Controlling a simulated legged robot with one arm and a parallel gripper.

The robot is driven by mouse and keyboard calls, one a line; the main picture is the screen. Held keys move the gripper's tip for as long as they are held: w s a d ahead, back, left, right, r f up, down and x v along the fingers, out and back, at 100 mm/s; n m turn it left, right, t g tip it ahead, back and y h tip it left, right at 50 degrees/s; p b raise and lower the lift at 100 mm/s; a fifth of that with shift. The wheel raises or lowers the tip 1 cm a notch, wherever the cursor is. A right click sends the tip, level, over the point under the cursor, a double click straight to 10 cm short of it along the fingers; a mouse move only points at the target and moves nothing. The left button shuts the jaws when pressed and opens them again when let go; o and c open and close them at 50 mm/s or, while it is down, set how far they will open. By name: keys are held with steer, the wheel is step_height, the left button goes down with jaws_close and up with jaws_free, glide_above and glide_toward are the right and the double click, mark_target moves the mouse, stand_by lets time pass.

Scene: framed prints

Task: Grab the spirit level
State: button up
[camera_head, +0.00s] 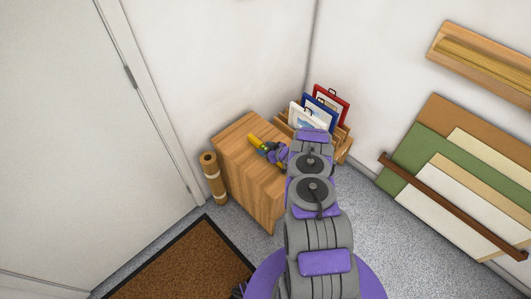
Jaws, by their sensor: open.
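The spirit level (256,141) is a yellow bar lying on top of a wooden cabinet (237,138). Its upper-left end shows; its lower-right part is covered by my gripper. My gripper (268,150) is at the end of my grey and purple arm, over the cabinet top beside the yellow bar. Its jaws are open, and they overlap the bar in this view. I cannot tell whether the fingers touch it or stand around it.
Framed prints in red, blue and white (320,106) stand in a wooden rack behind my wrist. A cork-brown roll (213,178) stands left of the cabinet. A brown doormat (180,265) lies in front. Coloured boards (450,150) lean behind a rail on the right wall.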

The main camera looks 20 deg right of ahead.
steer(key=shift+w+d, duration=0.1)
steer(key=shift+w, duration=0.05)
steer(key=shift+c, duration=0.3)
steer(key=shift+d, duration=0.15)
steer(key=shift+c, duration=1.4)
jaws_close()
steer(key=shift+r, duration=0.1)
